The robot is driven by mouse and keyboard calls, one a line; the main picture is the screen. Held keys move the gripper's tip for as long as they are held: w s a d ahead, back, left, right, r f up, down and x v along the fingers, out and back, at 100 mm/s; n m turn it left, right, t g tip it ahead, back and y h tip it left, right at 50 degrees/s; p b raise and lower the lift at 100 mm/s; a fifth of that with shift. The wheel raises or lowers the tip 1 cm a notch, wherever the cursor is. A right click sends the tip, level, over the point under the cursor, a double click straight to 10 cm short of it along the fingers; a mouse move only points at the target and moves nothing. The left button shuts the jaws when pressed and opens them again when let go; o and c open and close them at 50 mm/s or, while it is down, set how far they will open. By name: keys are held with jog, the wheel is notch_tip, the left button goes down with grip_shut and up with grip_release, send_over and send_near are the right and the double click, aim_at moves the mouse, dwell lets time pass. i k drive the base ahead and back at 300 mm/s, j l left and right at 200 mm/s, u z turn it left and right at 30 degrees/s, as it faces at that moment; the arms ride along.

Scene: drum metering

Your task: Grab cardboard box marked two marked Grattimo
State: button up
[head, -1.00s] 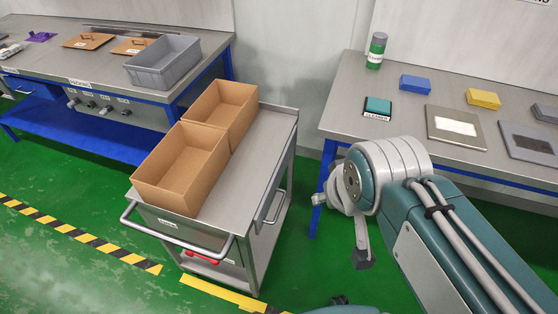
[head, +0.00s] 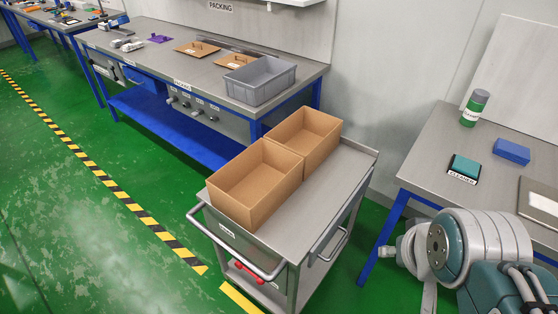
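Two open cardboard boxes stand on a metal cart in the middle of the head view. The nearer box (head: 243,206) is at the cart's front left, and the farther box (head: 319,128) touches it behind and to the right. Both look empty, and I can read no marking on either. Two flat brown cardboard pieces, one on the left (head: 197,48) and one on the right (head: 236,61), lie on the packing bench; their small labels are unreadable. My arm shows at the lower right, beside the cart.
The cart (head: 339,183) has a front handle rail. A grey bin (head: 259,80) stands on the packing bench (head: 160,57). At right, a bench (head: 428,159) holds a cleaner bottle (head: 474,108), a teal pad (head: 465,167) and a blue block (head: 511,152). Green floor at left is clear.

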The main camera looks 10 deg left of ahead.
aim_at(250, 188)
jog(key=u, duration=2.85)
jog(key=i+z, duration=0.2)
jog(key=i, duration=0.25)
jog(key=i+j+z, duration=0.15)
jog(key=i, duration=0.3)
jog(key=i+j+z, duration=0.2)
jog(key=i, duration=0.25)
jog(key=i+z, duration=0.35)
jog(key=i, duration=0.35)
jog(key=i+z, duration=0.4)
jog(key=i, duration=1)
jog(key=i+j+z, duration=0.15)
jog(key=i, duration=0.5)
jog(key=i+z, duration=0.2)
jog(key=z, duration=3.75)
